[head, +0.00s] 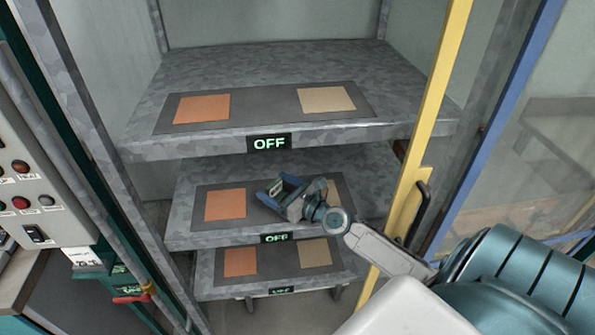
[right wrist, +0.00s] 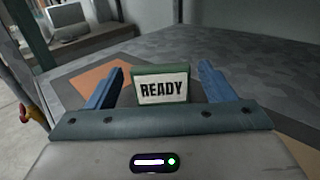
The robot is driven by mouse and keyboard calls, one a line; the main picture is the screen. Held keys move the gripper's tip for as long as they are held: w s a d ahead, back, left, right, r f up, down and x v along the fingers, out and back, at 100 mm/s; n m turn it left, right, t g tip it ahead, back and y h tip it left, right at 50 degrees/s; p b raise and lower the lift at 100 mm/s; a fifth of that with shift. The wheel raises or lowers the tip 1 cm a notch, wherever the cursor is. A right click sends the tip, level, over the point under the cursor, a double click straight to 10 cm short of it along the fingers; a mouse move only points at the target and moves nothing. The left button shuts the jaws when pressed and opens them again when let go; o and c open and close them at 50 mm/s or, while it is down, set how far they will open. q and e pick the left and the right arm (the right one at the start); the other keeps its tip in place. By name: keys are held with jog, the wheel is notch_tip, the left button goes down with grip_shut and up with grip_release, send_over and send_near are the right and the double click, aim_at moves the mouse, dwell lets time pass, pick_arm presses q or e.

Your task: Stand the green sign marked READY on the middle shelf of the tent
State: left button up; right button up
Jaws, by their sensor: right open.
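The green sign marked READY (right wrist: 161,87) stands upright in the right wrist view, its white face towards the camera. It is between the two blue fingers of my right gripper (right wrist: 160,88), with a gap on each side. In the head view my right gripper (head: 279,188) is open over the middle shelf (head: 188,222) of the tent, between the orange square (head: 225,204) and the tan square, which is partly hidden by the gripper. The sign is mostly hidden by the gripper there. My left gripper is not in view.
The upper shelf (head: 250,65) overhangs behind and above my gripper, with a lit OFF label (head: 269,143). A lower shelf (head: 215,285) is below. A yellow post (head: 425,130) with a black handle (head: 420,210) stands close to my right arm. A control panel (head: 35,180) is at left.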

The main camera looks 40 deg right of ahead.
jog(key=b+v, duration=0.2)
jog(key=v, duration=0.6)
jog(key=shift+s+d+f+b, duration=0.1)
jog(key=shift+s+f+b, duration=0.1)
jog(key=shift+s+b, duration=0.15)
jog(key=shift+r+b+v, duration=0.2)
jog(key=shift+b+v, duration=0.15)
jog(key=shift+v, duration=0.6)
